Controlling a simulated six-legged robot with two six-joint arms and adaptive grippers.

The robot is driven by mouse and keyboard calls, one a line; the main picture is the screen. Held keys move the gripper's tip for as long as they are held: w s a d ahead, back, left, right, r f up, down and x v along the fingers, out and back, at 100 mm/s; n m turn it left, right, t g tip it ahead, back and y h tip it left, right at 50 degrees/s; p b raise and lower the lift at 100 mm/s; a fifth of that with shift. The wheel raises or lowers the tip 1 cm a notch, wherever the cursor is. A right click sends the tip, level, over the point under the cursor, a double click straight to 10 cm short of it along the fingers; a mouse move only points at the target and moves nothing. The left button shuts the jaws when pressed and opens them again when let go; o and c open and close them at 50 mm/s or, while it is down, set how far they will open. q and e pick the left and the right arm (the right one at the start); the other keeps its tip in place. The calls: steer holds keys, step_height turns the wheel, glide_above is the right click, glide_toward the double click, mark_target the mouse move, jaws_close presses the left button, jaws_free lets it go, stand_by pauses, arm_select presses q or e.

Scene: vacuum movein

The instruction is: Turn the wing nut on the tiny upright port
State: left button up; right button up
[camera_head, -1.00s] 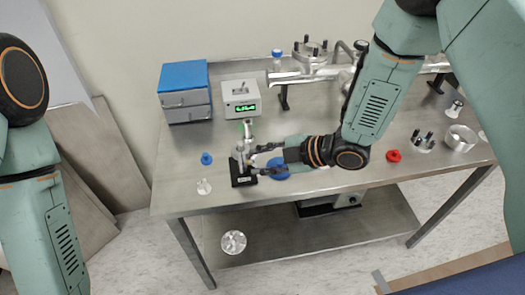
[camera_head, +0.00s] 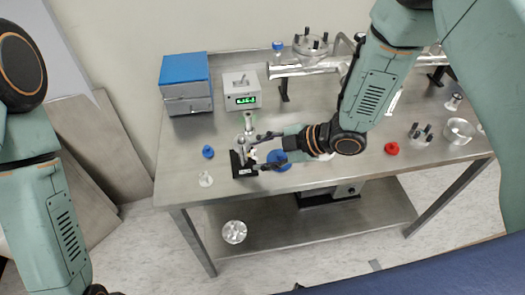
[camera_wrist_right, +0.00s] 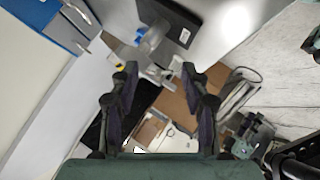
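The tiny upright port (camera_head: 240,146) is a small metal fitting on a black base (camera_head: 243,171), near the front left of the steel table. In the right wrist view the port (camera_wrist_right: 153,42) and its black base (camera_wrist_right: 172,22) show beyond my fingers, toward the top. I cannot make out the wing nut clearly. My right gripper (camera_head: 258,151) is open, its fingers spread just right of the port. The wrist view shows the two fingers (camera_wrist_right: 160,82) wide apart with nothing gripped. Of my left arm only links show at the left edge; its gripper is out of view.
A blue cap (camera_head: 208,151) and a small clear part (camera_head: 205,179) lie left of the port. A larger blue disc (camera_head: 279,160) lies behind my right fingers. A gauge box (camera_head: 241,91) and blue-topped box (camera_head: 185,83) stand behind. A red ring (camera_head: 392,148) lies to the right.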

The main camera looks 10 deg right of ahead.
steer(key=shift+o, duration=0.4)
steer(key=shift+r, duration=0.1)
steer(key=shift+d+r, duration=0.1)
steer(key=shift+d, duration=0.1)
steer(key=v, duration=1.1)
steer(key=shift+s+d+r, duration=0.15)
steer(key=shift+d+r, duration=0.05)
steer(key=shift+f, duration=0.1)
